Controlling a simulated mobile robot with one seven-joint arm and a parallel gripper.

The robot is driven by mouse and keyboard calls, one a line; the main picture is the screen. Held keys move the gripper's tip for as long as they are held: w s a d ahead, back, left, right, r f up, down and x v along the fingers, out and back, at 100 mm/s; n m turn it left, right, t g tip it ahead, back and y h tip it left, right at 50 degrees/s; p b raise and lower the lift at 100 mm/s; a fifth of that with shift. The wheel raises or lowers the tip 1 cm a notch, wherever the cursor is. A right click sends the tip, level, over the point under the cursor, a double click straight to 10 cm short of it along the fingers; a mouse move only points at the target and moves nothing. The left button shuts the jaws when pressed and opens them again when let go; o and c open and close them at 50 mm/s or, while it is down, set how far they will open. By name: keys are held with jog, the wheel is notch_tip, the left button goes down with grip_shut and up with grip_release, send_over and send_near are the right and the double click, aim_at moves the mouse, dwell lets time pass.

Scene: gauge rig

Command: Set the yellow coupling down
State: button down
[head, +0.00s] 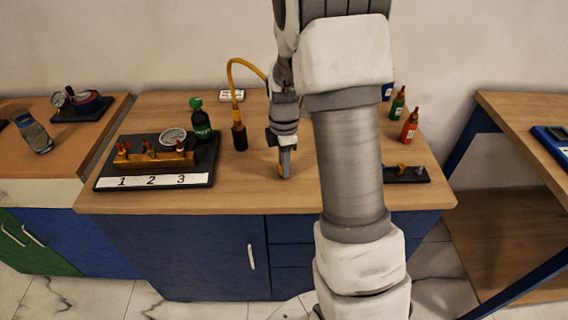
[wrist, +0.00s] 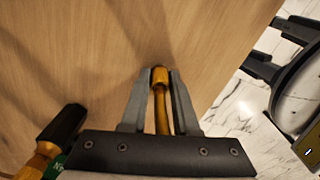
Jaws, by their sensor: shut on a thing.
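The yellow coupling (wrist: 160,76) is between the two grey fingers of my gripper in the wrist view, near the table's edge. My gripper (head: 286,174) is shut on it and points down, low over the front middle of the wooden tabletop. I cannot tell whether the coupling touches the wood. A yellow hose (head: 232,72) rises from a black cylinder (head: 239,138) left of the gripper and arcs behind my arm.
A black board with a brass manifold (head: 155,159), a gauge (head: 173,136) and the numbers 1, 2, 3 lies to the left. A green-capped bottle (head: 201,124) stands behind it. Red (head: 409,126) and green (head: 397,105) bottles stand right.

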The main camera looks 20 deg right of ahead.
jog(key=shift+f, duration=0.25)
jog(key=c, duration=0.7)
grip_release()
jog(key=shift+r, duration=0.1)
jog(key=shift+o, duration=0.2)
